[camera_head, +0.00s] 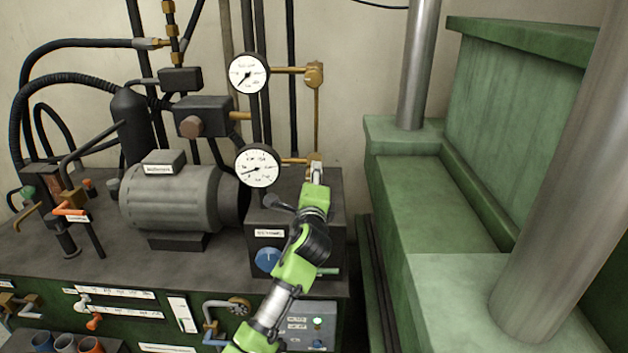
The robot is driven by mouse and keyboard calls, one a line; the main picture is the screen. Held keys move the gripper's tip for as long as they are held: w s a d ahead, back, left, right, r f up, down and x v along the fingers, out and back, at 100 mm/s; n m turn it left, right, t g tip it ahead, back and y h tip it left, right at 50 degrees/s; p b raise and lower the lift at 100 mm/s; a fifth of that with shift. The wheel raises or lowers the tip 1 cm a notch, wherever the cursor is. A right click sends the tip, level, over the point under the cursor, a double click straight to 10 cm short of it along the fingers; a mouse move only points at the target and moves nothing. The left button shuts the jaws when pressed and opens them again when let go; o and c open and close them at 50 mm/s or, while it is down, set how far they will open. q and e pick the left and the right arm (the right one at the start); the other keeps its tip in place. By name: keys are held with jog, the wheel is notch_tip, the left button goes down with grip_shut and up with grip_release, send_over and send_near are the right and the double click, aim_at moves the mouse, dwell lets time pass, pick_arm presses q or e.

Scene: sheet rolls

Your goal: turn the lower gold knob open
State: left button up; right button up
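The lower gold knob (316,157) sits at the right end of the short brass pipe from the lower pressure gauge (257,166). It is mostly hidden behind my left gripper (317,168). That arm, green and black, rises from the bottom edge, left of centre. The gripper's tip is at the knob, overlapping it in the picture. I cannot tell whether it touches the knob or whether its fingers are open or shut. The upper gold knob (314,75) is in plain view beside the upper gauge (248,73). My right gripper is not in view.
A grey motor (178,200) and a dark box with a blue knob (267,260) stand on the green bench, left of and below the gripper. Hoses and pipes crowd the left. A large green press frame (430,190) with steel columns (418,65) fills the right.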

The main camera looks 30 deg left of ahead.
pick_arm(q)
jog(key=shift+n, duration=0.6)
jog(key=o, duration=1.1)
jog(key=v, duration=1.2)
jog(key=shift+s+a, duration=0.1)
